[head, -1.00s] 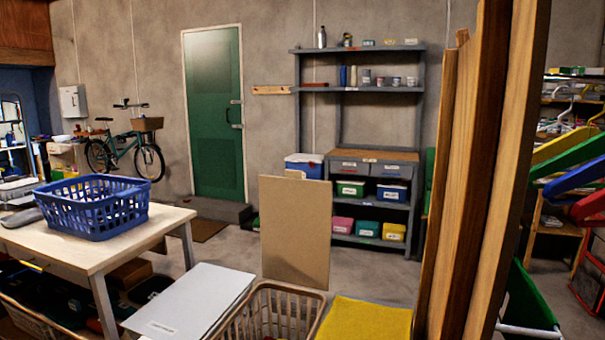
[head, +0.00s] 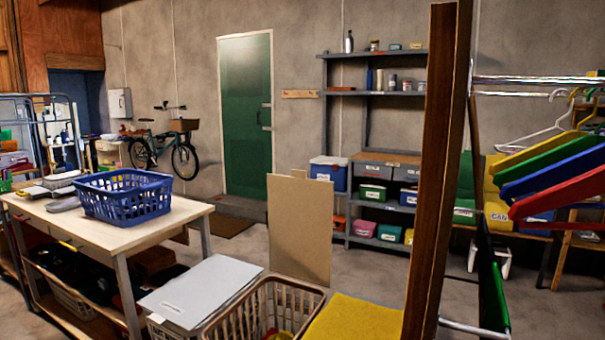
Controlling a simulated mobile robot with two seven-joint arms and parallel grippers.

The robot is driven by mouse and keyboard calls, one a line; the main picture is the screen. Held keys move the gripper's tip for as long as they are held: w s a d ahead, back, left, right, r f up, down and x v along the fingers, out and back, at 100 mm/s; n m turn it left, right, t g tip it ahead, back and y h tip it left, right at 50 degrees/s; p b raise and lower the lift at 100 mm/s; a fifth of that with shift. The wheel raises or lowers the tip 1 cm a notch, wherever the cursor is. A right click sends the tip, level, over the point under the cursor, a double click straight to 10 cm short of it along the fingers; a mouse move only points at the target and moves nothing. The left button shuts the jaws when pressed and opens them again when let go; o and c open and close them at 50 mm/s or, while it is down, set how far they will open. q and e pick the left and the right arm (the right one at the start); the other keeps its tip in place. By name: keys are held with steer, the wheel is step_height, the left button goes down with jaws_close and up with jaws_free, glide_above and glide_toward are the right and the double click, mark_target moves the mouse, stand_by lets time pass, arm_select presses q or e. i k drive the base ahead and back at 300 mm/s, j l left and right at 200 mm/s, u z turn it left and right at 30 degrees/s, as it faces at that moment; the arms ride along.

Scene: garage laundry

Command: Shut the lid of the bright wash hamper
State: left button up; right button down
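An open beige slatted hamper (head: 262,312) stands at the bottom middle of the head view, with a little red and yellow cloth inside. A tan panel (head: 300,228) stands upright behind it, apparently its raised lid; I cannot see the hinge. To its left is a hamper with a flat grey-white lid (head: 202,290) lying shut; its label is too small to read. To its right is a bright yellow flat top (head: 352,318), cut off by the bottom edge. I cannot tell for sure which is the bright wash hamper. Neither of my grippers is in view.
Tall wooden boards (head: 438,180) stand close on the right, beside a rail of coloured hangers (head: 560,175). A table (head: 130,235) with a blue basket (head: 122,195) is on the left. Floor is free behind the hampers, towards the green door (head: 246,120).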

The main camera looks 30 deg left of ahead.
mark_target(300, 208)
steer(key=l+u, duration=0.25)
steer(key=l, duration=0.25)
steer(key=l+u, duration=0.25)
steer(key=l, duration=0.25)
steer(key=k+l+u, duration=0.25)
steer(key=l, duration=0.25)
steer(key=l+u, duration=0.45)
steer(key=l, duration=0.3)
steer(key=l+u, duration=0.45)
steer(key=l, duration=0.35)
steer(key=l+u, duration=0.45)
steer(key=l, duration=0.3)
steer(key=l+u, duration=0.3)
steer(key=l, duration=0.5)
steer(key=l+u, duration=0.1)
steer(key=l, duration=0.7)
steer(key=i+l+u, duration=0.15)
steer(key=l, duration=0.65)
